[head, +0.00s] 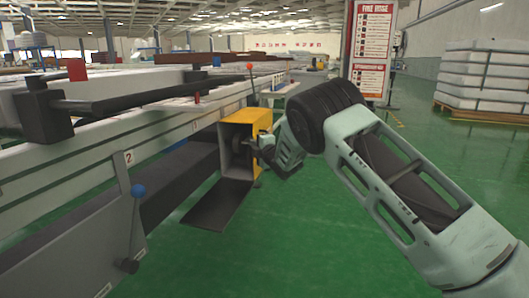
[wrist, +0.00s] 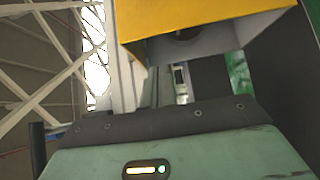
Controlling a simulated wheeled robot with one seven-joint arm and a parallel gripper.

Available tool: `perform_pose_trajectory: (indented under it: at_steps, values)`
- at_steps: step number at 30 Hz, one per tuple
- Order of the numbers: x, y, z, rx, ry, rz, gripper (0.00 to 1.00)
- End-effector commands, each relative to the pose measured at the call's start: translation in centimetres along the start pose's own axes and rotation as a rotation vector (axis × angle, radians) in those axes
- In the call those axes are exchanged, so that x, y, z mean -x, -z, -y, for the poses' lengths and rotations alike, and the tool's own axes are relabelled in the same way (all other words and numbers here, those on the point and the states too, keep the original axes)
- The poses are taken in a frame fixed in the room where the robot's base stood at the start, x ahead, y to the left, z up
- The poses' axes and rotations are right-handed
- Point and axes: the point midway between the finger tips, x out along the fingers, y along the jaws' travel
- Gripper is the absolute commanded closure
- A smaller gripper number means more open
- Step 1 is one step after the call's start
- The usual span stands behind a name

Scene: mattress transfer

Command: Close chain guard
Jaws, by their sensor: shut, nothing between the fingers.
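The chain guard is a yellow housing (head: 243,120) on the side of the conveyor frame, with its front open and a dark round part visible inside. Its dark flat cover (head: 218,204) hangs down and outward from the lower edge, low over the floor. My gripper (head: 265,146) is shut and empty, at the right edge of the housing's opening, above and right of the cover. I cannot tell whether it touches the housing. In the wrist view the yellow housing (wrist: 215,22) is close ahead at the top; the fingertips cannot be made out there.
The green floor (head: 300,235) is clear to the right of the cover. A sign (head: 372,50) and stacked mattresses (head: 485,75) stand farther back.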

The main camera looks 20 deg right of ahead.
Motion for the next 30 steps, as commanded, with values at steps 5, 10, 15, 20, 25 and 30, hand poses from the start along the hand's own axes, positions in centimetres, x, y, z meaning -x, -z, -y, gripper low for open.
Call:
perform_pose_trajectory:
  at_steps: [5,10,15,20,25,30]
  values:
    - [2.1,0.1,-0.3,0.0,0.002,0.0,1.0]
    - [4.8,0.1,-0.3,-0.002,0.003,0.001,1.0]
    - [7.0,0.1,-0.1,0.0,0.002,0.0,1.0]
    - [8.0,0.1,-0.1,0.0,0.0,-0.001,1.0]
    - [8.3,0.5,-0.2,-0.029,0.016,0.006,1.0]
    - [10.6,4.1,-1.1,-0.29,0.185,0.063,1.0]
